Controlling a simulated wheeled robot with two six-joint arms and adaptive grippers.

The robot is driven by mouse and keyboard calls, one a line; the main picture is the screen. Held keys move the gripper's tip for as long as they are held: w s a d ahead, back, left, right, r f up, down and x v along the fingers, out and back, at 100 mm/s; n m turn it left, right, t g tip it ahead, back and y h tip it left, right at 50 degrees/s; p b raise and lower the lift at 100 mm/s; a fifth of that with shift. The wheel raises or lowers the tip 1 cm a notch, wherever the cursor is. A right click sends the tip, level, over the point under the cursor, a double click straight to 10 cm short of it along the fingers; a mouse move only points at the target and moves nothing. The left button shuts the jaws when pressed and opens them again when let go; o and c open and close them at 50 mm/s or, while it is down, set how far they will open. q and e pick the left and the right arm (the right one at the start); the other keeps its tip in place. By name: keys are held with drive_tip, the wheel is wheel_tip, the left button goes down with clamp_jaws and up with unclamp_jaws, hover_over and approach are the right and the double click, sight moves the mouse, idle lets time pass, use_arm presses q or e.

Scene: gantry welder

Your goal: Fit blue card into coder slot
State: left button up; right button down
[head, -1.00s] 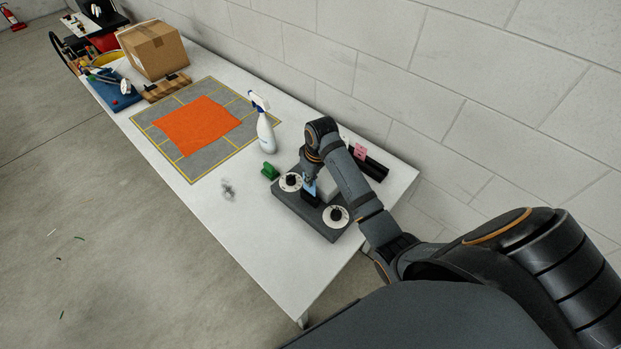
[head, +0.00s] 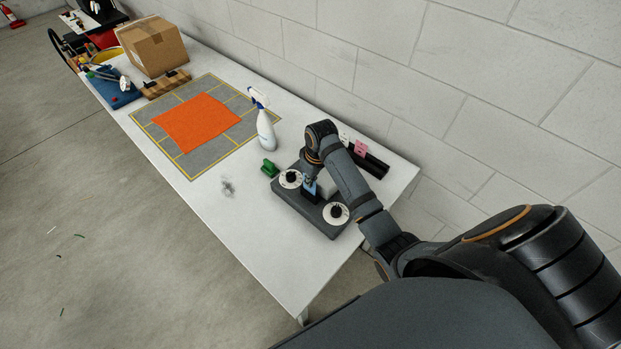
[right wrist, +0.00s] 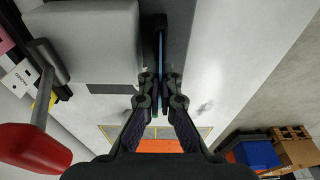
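The coder (head: 292,205) is a dark grey box near the right end of the table, with two white dials and a black slot block (head: 311,197) between them. The blue card (head: 310,184) stands upright at the black block; whether its lower edge is inside the slot I cannot tell. My right gripper (right wrist: 160,84) is shut on the card, which shows edge-on as a thin blue strip (right wrist: 161,48) in the right wrist view. In the head view my right arm partly hides the gripper and coder. My left gripper is not in view.
A black rack (head: 374,166) with a pink card (head: 360,147) stands behind my right arm. A green object (head: 269,168) and a spray bottle (head: 265,132) stand left of the coder. An orange cloth (head: 197,124) and cardboard box (head: 152,48) lie further left. The table's front is mostly clear.

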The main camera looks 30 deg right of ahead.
sight(309, 193)
drive_tip(key=shift+f+b, duration=0.45)
drive_tip(key=shift+f, duration=1.25)
drive_tip(key=c, duration=1.4)
unclamp_jaws()
drive_tip(key=shift+c, duration=0.2)
drive_tip(key=r, duration=0.4)
drive_tip(key=s+r, duration=0.1)
drive_tip(key=r, duration=0.3)
drive_tip(key=s+r, duration=0.1)
drive_tip(key=r, duration=0.3)
drive_tip(key=shift+d, duration=0.3)
